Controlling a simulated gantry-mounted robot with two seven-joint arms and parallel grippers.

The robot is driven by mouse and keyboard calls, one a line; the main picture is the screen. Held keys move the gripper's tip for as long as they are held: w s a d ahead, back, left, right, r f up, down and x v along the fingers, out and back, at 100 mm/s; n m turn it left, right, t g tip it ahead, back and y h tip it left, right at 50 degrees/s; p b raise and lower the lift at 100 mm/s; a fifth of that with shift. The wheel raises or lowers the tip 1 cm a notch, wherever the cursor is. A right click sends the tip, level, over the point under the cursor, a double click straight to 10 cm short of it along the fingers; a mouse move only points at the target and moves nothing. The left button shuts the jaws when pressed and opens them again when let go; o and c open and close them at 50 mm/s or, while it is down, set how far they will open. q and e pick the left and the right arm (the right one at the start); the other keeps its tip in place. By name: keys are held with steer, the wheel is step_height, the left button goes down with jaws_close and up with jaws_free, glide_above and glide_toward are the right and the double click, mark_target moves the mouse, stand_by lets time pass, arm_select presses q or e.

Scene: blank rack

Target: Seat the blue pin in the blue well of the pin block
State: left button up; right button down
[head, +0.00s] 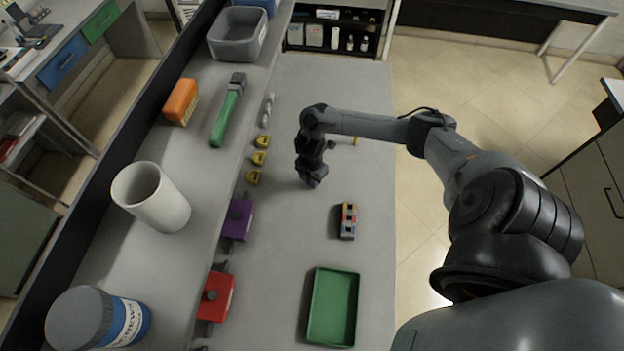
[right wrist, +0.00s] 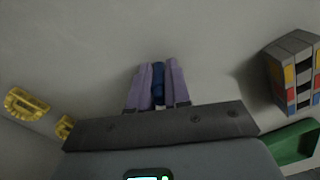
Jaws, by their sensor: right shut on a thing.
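My right gripper (head: 313,183) is low over the grey bench in the head view. In the right wrist view its two purple-grey fingers (right wrist: 158,85) are shut on the blue pin (right wrist: 158,82), which sits between them. The pin block (head: 348,221) stands on the bench, below and to the right of the gripper in the head view. It has red, yellow and blue coloured patches and dark openings on top. The block (right wrist: 297,75) also shows at the right edge of the right wrist view, apart from the gripper. My left gripper is not in view.
A green tray (head: 333,307) lies below the block. Several yellow pieces (head: 258,158) sit left of the gripper, with a purple clamp-like object (head: 237,219) and a red one (head: 216,297) on the shelf edge. The bench (head: 290,240) between gripper and block is clear.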

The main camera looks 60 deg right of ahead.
steer(key=shift+f, duration=0.2)
steer(key=c, duration=1.1)
jaws_free()
steer(key=shift+r, duration=0.1)
steer(key=shift+r, duration=0.1)
